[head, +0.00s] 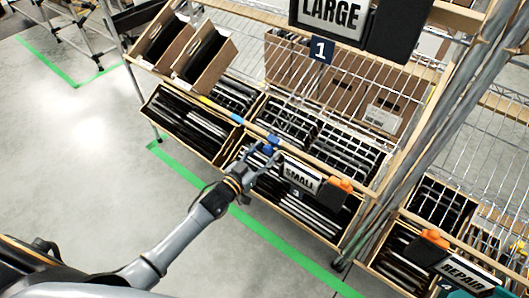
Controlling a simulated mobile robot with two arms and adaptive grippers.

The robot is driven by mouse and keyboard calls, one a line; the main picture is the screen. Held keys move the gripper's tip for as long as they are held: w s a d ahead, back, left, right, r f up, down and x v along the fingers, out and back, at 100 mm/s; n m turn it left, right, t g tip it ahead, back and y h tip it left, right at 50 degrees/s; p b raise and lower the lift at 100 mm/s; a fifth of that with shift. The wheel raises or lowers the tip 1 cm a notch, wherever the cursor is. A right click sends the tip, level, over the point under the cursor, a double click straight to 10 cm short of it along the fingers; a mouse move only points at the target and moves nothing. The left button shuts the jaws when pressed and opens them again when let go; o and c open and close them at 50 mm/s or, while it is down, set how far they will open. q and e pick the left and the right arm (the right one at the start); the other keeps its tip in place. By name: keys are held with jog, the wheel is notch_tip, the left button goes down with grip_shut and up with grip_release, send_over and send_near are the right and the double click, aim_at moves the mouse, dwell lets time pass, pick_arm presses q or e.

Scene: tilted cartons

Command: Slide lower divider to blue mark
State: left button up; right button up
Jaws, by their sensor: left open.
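My left gripper (262,160) is open at the front rail of the lower shelf, just left of the SMALL sign. A small blue piece (269,149) shows at its fingertips, which may be the divider's handle. I cannot tell whether the fingers touch it. A blue strip (237,118) lies on the same rail up and to the left, and another small blue patch (273,139) is just beyond the gripper. I cannot tell which is the blue mark. My right gripper is not in view.
Bins of dark upright items (186,122) fill the lower shelf. Tilted cartons (203,57) stand on the upper shelf. Open floor (90,200) lies to the left.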

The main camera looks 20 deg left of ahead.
pick_arm(q)
grip_shut()
jog(key=w+a, duration=0.1)
jog(key=a, duration=0.3)
jog(key=w+a+b, duration=0.1)
jog(key=w+a, duration=0.1)
jog(key=a, duration=0.3)
jog(key=w+a+b, duration=0.1)
jog(key=w+a, duration=0.1)
jog(key=a, duration=0.3)
jog(key=shift+w+a, duration=0.1)
jog(key=shift+a, duration=0.05)
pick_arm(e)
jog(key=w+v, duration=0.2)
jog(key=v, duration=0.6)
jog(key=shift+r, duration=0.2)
pick_arm(q)
grip_release()
jog(key=v, duration=1.2)
